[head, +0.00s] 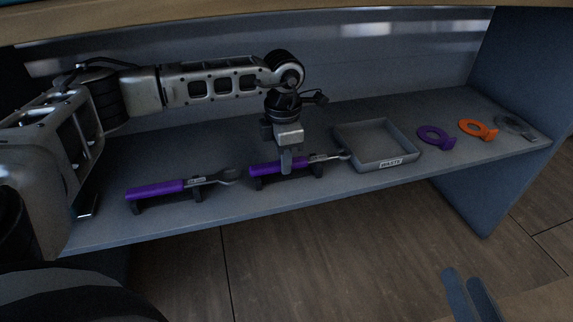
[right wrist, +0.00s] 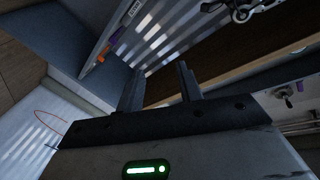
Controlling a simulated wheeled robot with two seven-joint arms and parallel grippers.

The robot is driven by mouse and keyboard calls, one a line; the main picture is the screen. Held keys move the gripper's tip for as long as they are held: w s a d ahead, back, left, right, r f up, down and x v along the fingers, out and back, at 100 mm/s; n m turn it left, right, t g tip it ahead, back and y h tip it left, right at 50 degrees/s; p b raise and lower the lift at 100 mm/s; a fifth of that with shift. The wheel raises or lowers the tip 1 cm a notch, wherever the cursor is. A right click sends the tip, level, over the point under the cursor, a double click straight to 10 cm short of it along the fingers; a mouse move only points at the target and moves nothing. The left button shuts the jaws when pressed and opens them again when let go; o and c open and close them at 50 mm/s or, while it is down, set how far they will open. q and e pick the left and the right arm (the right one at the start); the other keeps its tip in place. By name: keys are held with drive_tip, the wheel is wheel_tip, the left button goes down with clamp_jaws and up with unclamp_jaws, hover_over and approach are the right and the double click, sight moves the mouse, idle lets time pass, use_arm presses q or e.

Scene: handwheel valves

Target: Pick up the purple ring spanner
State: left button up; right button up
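Two purple-handled tools lie on small black rests on the grey shelf (head: 205,210). The left purple tool (head: 156,190) has a grey shaft and a rounded head at its right end. The second purple tool (head: 265,169) lies to its right, with a grey shaft and head; I cannot tell which is the ring spanner. My left gripper (head: 286,160) points down at the second tool's handle and hides part of it. Its fingers are seen edge-on, so grip or contact is unclear. My right gripper (head: 472,298) is open and empty, away from the shelf; its parted fingers show in the right wrist view (right wrist: 160,88).
A grey tray (head: 361,163) with a label stands right of the tools. Further right lie a flat purple ring with a tab (head: 436,138), an orange one (head: 478,130) and a grey one (head: 516,127). A back wall and right side panel (head: 520,75) enclose the shelf.

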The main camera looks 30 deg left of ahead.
use_arm(q)
clamp_jaws()
drive_tip(key=shift+r, duration=0.15)
